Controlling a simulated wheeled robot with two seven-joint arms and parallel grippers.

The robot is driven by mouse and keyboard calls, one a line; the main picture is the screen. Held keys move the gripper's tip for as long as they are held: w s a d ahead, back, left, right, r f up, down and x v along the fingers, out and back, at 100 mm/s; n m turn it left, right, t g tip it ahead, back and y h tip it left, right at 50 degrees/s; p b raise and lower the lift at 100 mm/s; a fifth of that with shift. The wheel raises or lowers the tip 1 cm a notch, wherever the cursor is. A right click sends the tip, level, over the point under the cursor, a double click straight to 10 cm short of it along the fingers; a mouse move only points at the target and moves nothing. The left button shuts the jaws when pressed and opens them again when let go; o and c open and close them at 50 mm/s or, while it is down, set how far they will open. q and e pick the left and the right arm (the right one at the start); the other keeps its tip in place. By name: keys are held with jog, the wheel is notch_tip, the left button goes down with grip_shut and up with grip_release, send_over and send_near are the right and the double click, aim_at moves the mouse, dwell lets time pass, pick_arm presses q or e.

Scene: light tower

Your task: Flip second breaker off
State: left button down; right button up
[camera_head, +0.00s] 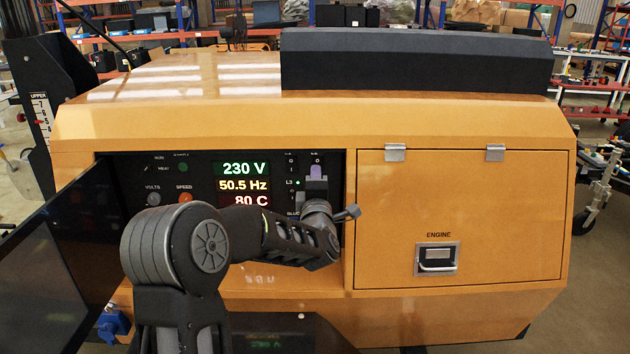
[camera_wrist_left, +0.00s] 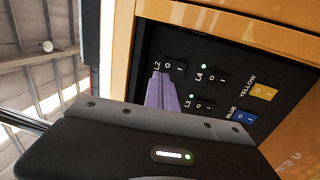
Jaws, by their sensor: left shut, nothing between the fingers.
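The black control panel (camera_head: 128,172) is set in the orange generator (camera_head: 460,250). The second breaker (camera_head: 317,158), with an O mark at its top, is on the panel's upper right; it shows as the L2 rocker in the left wrist view (camera_wrist_left: 174,66). My left gripper (camera_head: 317,172) is shut and empty, its lilac fingertips (camera_wrist_left: 162,92) at the lower edge of that rocker. They hide part of it; I cannot tell contact or its position. L4 (camera_wrist_left: 214,78) and L3 (camera_wrist_left: 203,105) sit nearby with green lights lit. My right gripper is out of view.
The display (camera_head: 243,184) reads 230 V, 50.5 Hz and 80 C. A dark open door (camera_head: 60,265) stands left of the panel. A closed engine hatch (camera_head: 500,210) is on the right. Yellow (camera_wrist_left: 264,92) and blue (camera_wrist_left: 243,117) switches lie near the breakers.

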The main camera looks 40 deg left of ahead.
pick_arm(q)
jog(key=r+b+v, duration=0.2)
jog(key=v, duration=0.6)
jog(key=shift+s+d, duration=0.15)
jog(key=s+d+f+m+g+h, duration=0.15)
jog(key=d+f+m+h, duration=0.4)
jog(key=f, duration=0.55)
jog(key=d+f+m+g+h, duration=0.2)
jog(key=d+f+m, duration=0.4)
jog(key=d+f, duration=0.3)
jog(key=s+d+f+m+g+h, duration=0.15)
jog(key=d+f+m+h, duration=0.35)
jog(key=f, duration=0.7)
jog(key=s+d+f+m+g+h, duration=0.1)
jog(key=s+d+f+m+g, duration=0.1)
jog(key=s+d+f, duration=0.3)
jog(key=s+d+f+m+g+h, duration=0.1)
jog(key=s+d+f+g, duration=0.3)
jog(key=s, duration=0.9)
jog(key=s+d+f+m+g+h, duration=0.1)
jog(key=s+d+f+m+g, duration=0.2)
jog(key=s+d+f, duration=0.5)
notch_tip(320, 180, down, 4)
jog(key=shift+s+r+m+g, duration=0.15)
jog(key=shift+s+m+g, duration=0.25)
jog(key=shift+m, duration=0.15)
